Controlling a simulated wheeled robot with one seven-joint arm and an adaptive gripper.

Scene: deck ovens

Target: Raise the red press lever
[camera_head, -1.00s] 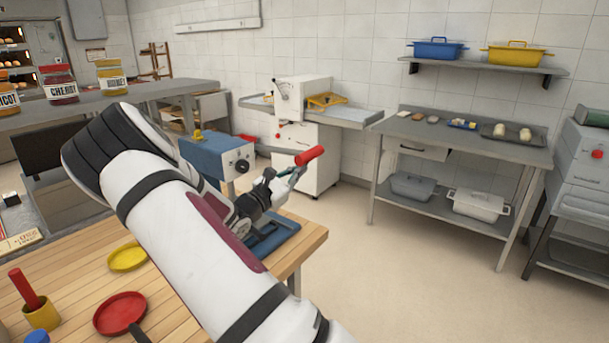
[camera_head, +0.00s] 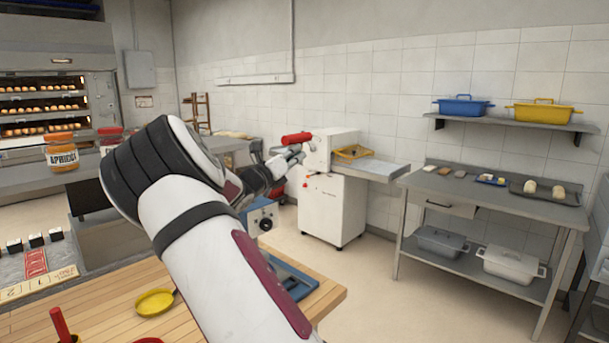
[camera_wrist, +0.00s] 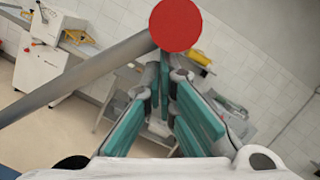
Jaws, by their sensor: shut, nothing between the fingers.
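The red press lever handle (camera_head: 296,138) is a short red cylinder, high above the blue press (camera_head: 263,216), which my arm partly hides. My gripper (camera_head: 296,153) is shut and empty, its fingertips just below the handle. In the wrist view the handle's round red end (camera_wrist: 176,25) is at the top, with the grey lever rod (camera_wrist: 80,80) slanting down to the left. The teal-padded fingers of my gripper (camera_wrist: 168,72) come together just below the red end. I cannot tell whether they touch it.
A wooden table (camera_head: 95,310) holds a yellow pan (camera_head: 154,302). A white machine (camera_head: 333,208) stands on the floor behind the press. A steel table (camera_head: 490,208) and a wall shelf (camera_head: 515,121) are at the right. Open floor lies between.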

